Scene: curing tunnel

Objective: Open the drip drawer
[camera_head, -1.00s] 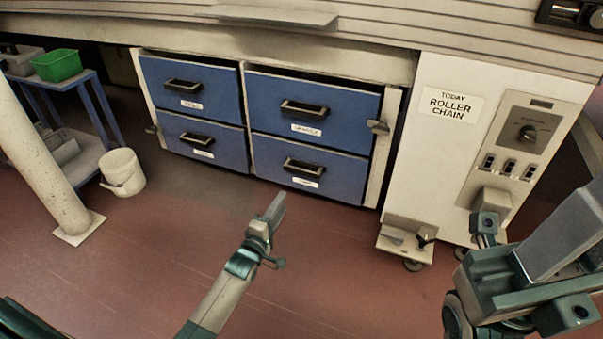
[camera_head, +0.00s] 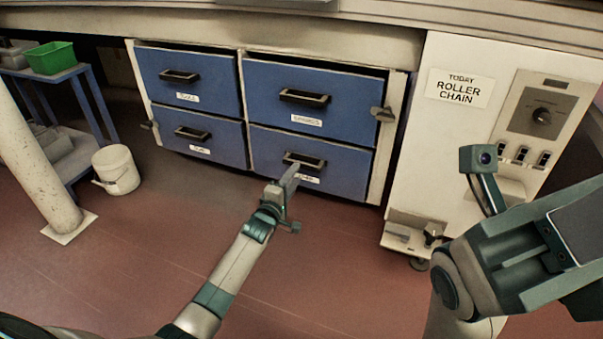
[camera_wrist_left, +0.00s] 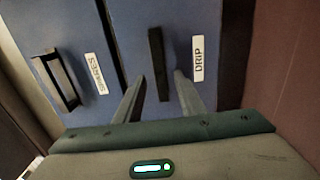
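The drip drawer (camera_head: 342,170) is the lower right of the blue drawers in the head view and looks shut. Its dark bar handle (camera_head: 309,160) shows just beyond my left gripper (camera_head: 291,176), which partly covers the drawer front. In the left wrist view, the DRIP label (camera_wrist_left: 198,58) is readable and the handle (camera_wrist_left: 157,62) appears between the two fingertips of my left gripper (camera_wrist_left: 159,76). The fingers are open, one on each side of the handle in the picture; contact cannot be told. My right arm is at the right of the head view; its fingers cannot be made out.
Other blue drawers, including one labelled SPARES (camera_wrist_left: 95,73), surround it. A latch (camera_head: 382,114) sits on the right frame. A cream control cabinet (camera_head: 417,150) stands right. A white bucket (camera_head: 117,170) and a pillar (camera_head: 40,175) stand left. Floor before the drawers is clear.

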